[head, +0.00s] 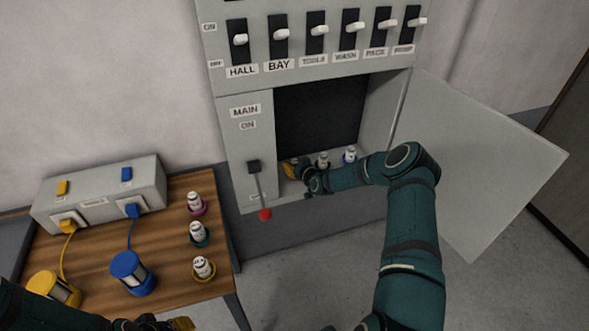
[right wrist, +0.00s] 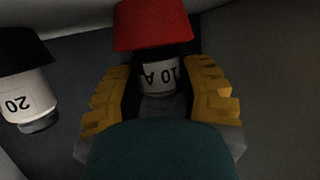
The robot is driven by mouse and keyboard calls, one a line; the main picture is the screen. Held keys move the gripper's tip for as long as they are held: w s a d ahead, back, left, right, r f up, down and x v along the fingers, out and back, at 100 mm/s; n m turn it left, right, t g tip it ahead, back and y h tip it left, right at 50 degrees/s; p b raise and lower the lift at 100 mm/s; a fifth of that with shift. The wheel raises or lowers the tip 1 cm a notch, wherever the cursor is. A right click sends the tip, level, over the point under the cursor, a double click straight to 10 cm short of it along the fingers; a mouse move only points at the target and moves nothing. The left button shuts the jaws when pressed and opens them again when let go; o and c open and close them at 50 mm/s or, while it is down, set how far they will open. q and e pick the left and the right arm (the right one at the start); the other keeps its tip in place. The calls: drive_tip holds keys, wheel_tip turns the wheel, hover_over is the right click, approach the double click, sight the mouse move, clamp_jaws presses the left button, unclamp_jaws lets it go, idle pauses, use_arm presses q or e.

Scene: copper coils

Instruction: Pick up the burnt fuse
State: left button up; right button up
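In the right wrist view, a fuse (right wrist: 158,76) with a red cap and a white "10 A" label stands between the two yellow fingers of my right gripper (right wrist: 158,98). Gaps show between the fuse and both fingers, so the gripper is open around it. I cannot tell whether this fuse is burnt. In the head view my right gripper (head: 300,174) reaches into the open fuse compartment and hides this fuse. A fuse with a dark base (head: 323,160) and one with a blue base (head: 349,155) stand to its right. My left gripper (head: 165,323) is partly cut off at the bottom edge.
A second fuse (right wrist: 24,92), dark-capped and marked "20", stands close by. The compartment door (head: 485,165) hangs open at right. The red-knobbed main lever (head: 260,190) points down. Several fuses and coloured coils stand on the wooden table (head: 165,250).

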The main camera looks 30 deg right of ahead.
drive_tip(key=shift+c, duration=1.3)
